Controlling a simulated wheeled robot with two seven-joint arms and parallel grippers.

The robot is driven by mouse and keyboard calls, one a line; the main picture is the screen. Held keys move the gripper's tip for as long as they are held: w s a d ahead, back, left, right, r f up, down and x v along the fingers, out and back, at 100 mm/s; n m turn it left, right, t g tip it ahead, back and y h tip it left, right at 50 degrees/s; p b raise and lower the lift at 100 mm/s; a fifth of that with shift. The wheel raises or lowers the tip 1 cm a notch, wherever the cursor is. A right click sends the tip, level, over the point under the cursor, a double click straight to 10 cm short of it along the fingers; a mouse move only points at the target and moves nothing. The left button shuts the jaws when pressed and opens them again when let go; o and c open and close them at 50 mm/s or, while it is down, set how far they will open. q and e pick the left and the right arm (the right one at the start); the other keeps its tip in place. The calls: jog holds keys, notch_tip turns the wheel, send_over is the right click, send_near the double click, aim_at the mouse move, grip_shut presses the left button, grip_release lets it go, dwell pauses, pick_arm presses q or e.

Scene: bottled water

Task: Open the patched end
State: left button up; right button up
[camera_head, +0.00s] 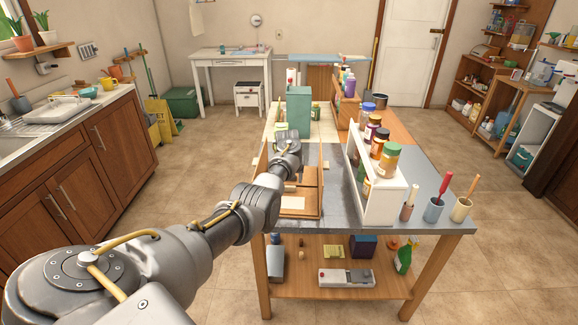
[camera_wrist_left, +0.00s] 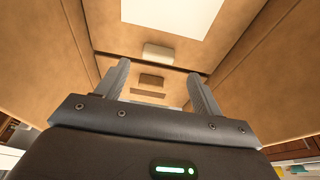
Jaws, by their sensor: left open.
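A brown wooden or cardboard box (camera_head: 300,213) lies on the grey front part of the table, with a white rectangular patch (camera_head: 294,203) near its front edge. In the left wrist view tan panels (camera_wrist_left: 48,70) rise on both sides, and a white patch (camera_wrist_left: 172,14) shows at the top. A small pale block (camera_wrist_left: 157,52) and a darker brown piece (camera_wrist_left: 151,80) lie beyond the fingers. My left gripper (camera_wrist_left: 158,68) is open, with nothing clearly between its fingers. In the head view my left wrist hides its fingers and part of the box. My right gripper is out of view.
A white rack (camera_head: 381,203) with several jars stands right of the box. Cups with tools (camera_head: 434,210) stand at the right front corner. A green box (camera_head: 298,106) stands behind my left wrist. A grey strip of tabletop (camera_head: 340,215) between box and rack is clear.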

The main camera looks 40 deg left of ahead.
pick_arm(q)
jog(key=shift+v, duration=2.65)
